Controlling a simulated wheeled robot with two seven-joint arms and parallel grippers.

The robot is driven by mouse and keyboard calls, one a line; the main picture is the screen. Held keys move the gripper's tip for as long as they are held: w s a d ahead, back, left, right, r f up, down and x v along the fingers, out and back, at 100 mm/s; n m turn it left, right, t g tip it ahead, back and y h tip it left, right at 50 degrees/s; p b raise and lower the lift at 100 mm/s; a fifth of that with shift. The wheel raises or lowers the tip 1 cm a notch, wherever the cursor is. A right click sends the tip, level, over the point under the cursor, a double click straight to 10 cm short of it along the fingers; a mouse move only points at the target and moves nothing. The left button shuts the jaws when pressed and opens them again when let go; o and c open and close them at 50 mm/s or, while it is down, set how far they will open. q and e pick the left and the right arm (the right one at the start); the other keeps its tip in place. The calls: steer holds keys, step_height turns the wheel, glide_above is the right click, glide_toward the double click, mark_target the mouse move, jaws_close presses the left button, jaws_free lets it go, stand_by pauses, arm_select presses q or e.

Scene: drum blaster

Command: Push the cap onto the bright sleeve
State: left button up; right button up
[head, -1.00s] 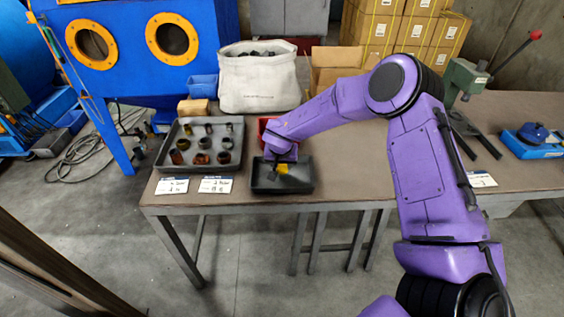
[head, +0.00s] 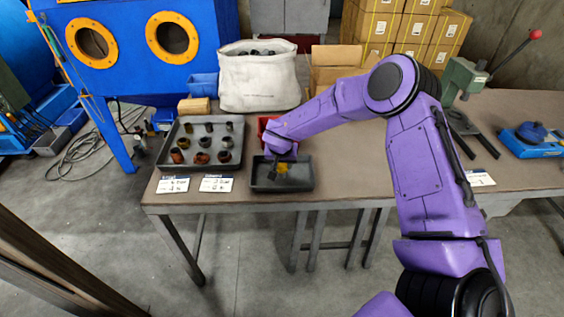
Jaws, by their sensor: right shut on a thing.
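My right gripper (head: 279,170) is low over a small dark tray (head: 305,185) at the table's front edge. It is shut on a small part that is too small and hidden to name. A yellow patch (head: 286,168) shows beside the fingers, partly covered. I cannot tell what it belongs to. In the larger grey tray (head: 161,160) to the left stand several small cylindrical parts (head: 202,143) in rows, some dark and some brownish. I cannot tell a cap or a bright sleeve apart at this size. My left gripper is out of view.
A red bin (head: 264,126) stands behind the small tray, partly hidden by my arm. A white fabric bin (head: 259,82), a cardboard box (head: 335,68) and a wooden block (head: 194,106) stand farther back. White labels (head: 216,184) lie in front. A green press (head: 465,80) stands right.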

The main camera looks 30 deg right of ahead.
steer(key=shift+f, duration=0.3)
stand_by(0.4)
steer(key=o, duration=1.6)
steer(key=shift+r+p, duration=0.1)
steer(key=shift+p, duration=0.2)
step_height(320, 180, up, 5)
steer(key=p, duration=0.6)
